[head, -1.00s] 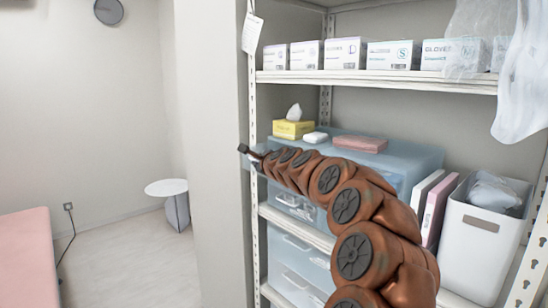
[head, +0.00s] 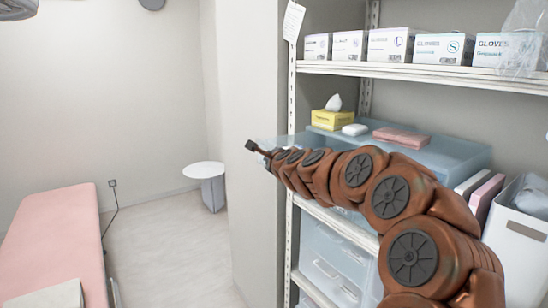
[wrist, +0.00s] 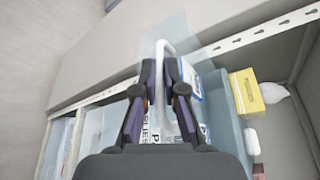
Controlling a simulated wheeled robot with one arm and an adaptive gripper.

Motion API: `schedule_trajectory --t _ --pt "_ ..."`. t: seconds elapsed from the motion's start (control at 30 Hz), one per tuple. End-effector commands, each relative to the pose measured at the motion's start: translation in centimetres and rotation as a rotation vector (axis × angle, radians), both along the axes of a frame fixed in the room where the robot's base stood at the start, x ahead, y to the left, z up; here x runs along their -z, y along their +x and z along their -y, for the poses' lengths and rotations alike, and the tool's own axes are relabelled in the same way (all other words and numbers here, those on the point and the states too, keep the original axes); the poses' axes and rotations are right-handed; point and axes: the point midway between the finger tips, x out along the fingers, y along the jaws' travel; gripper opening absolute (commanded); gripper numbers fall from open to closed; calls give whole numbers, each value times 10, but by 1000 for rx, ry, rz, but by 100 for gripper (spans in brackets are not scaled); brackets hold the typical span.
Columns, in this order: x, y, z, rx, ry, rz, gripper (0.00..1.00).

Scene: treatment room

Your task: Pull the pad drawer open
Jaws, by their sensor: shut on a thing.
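The pad drawer (head: 281,142) is a translucent pale-blue drawer in the box unit (head: 462,152) on the middle shelf. Its front sticks out to the left past the shelf's front post in the head view. In the wrist view its clear front panel (wrist: 177,28) and white loop handle (wrist: 184,112) show, with blue-and-white packs (wrist: 190,82) inside. My gripper (head: 250,146) is at the drawer front, and in the wrist view its fingers (wrist: 160,76) are closed on the handle. My arm hides part of the drawer and unit in the head view.
A yellow tissue box (head: 332,119), a white item (head: 354,129) and a pink pack (head: 401,138) lie on the unit. Glove boxes (head: 390,45) line the upper shelf (head: 420,71). A pink bed (head: 60,225) and round white table (head: 204,170) stand left, with open floor between.

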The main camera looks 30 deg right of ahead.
Motion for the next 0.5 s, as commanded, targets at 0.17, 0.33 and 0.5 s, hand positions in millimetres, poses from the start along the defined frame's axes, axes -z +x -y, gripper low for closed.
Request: schedule_trajectory --t 0.17,0.33,0.5 --pt "0 0 0 -1 0 0 0" --pt "0 0 0 -1 0 0 25" --pt "0 0 0 0 0 0 35"
